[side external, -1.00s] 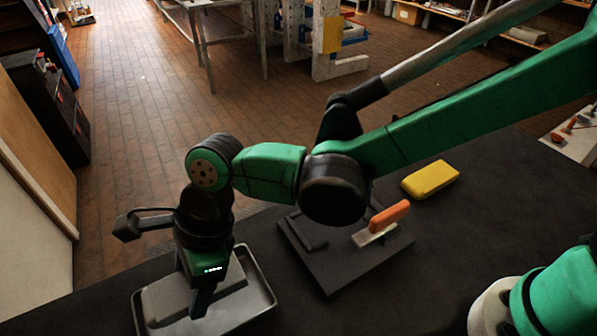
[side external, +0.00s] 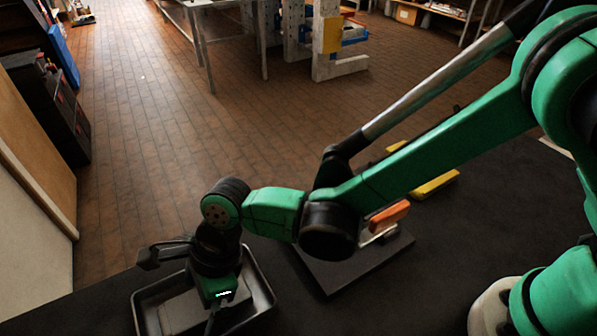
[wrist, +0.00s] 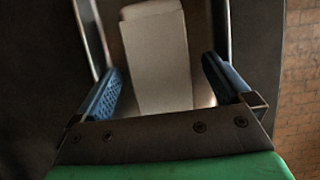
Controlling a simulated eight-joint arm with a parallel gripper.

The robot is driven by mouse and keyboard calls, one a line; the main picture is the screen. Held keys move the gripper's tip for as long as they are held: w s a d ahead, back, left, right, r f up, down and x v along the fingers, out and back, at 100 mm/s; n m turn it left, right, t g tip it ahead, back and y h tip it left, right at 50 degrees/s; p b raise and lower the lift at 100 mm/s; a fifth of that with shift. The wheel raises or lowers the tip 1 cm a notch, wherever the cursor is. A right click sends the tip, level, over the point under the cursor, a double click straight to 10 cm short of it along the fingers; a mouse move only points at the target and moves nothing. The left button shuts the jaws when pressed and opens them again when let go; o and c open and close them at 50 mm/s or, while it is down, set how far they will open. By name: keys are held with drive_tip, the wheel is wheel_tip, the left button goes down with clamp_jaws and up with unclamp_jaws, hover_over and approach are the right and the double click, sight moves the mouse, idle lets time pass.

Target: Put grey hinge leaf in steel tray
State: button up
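The grey hinge leaf (wrist: 158,40) is a pale flat plate lying inside the steel tray (side external: 262,278). In the side view the leaf (side external: 182,312) shows low within the tray walls, partly hidden by my gripper. In the wrist view the tray's rim (wrist: 92,35) runs along the side of the leaf. My gripper (wrist: 161,72) has its blue fingers apart, one on each side of the leaf, with a gap visible at both sides. In the side view my gripper (side external: 211,325) points down into the tray.
A dark square plate (side external: 345,272) carries a part with an orange grip (side external: 389,217), partly hidden behind my arm. A yellow block (side external: 436,185) lies farther back on the dark table.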

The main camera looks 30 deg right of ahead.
drive_tip(key=v, duration=1.2)
drive_tip(key=d+r+n+t+h, duration=0.2)
drive_tip(key=d+n+t+h, duration=0.2)
drive_tip(key=d+n, duration=1.4)
drive_tip(key=d+t, duration=0.3)
drive_tip(key=d, duration=0.7)
drive_tip(key=shift+s+d+h, duration=0.15)
drive_tip(key=shift+h, duration=0.15)
